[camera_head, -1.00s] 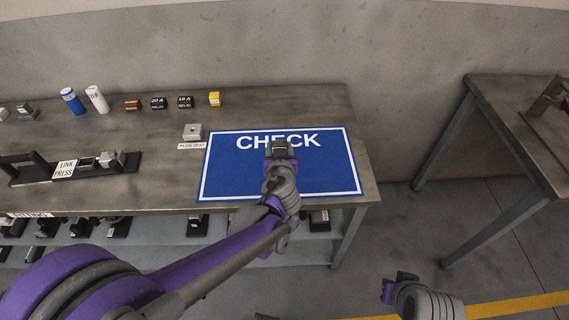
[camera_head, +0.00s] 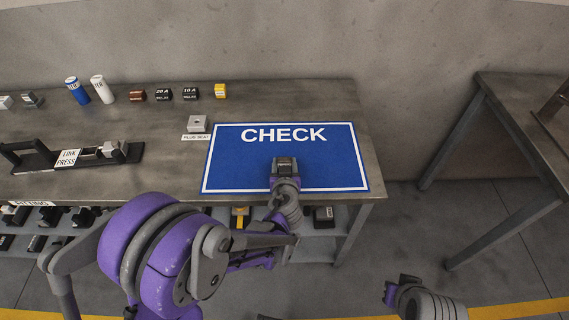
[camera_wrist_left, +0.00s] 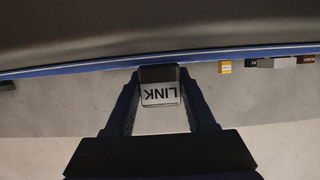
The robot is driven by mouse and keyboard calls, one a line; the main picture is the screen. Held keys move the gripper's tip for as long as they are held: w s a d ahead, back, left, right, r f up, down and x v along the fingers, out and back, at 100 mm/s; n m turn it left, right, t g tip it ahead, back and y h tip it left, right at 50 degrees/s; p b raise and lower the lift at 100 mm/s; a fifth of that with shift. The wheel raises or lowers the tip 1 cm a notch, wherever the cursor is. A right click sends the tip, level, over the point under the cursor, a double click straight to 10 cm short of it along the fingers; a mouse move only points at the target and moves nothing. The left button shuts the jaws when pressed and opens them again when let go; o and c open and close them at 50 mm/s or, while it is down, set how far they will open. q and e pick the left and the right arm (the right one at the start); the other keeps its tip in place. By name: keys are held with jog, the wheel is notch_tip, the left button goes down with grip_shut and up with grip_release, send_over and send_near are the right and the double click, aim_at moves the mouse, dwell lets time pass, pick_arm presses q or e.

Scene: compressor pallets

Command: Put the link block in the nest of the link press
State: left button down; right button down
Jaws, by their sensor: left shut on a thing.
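My left gripper (camera_head: 285,166) is over the near part of the blue CHECK mat in the head view. In the left wrist view it (camera_wrist_left: 160,90) is shut on the link block (camera_wrist_left: 160,93), whose white face reads LINK. The block's lower side is hidden in the head view. The link press (camera_head: 68,157) is a black fixture with a white label at the left of the bench, well left of the gripper. A grey metal part sits at its right end. My right gripper (camera_head: 396,289) is low at the bottom right; its jaws are too small to judge.
The blue CHECK mat (camera_head: 234,172) covers the bench's right end. A grey plug seat block (camera_head: 197,123) stands left of it. Blue and white cylinders (camera_head: 77,91), a copper block, relays and a yellow block (camera_head: 220,91) line the back. A shelf with several parts is below.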

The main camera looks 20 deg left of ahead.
pick_arm(q)
jog(key=shift+f, duration=0.1)
jog(key=c, duration=0.7)
grip_release()
jog(key=shift+f, duration=0.1)
jog(key=o, duration=0.5)
jog(key=shift+c, duration=0.2)
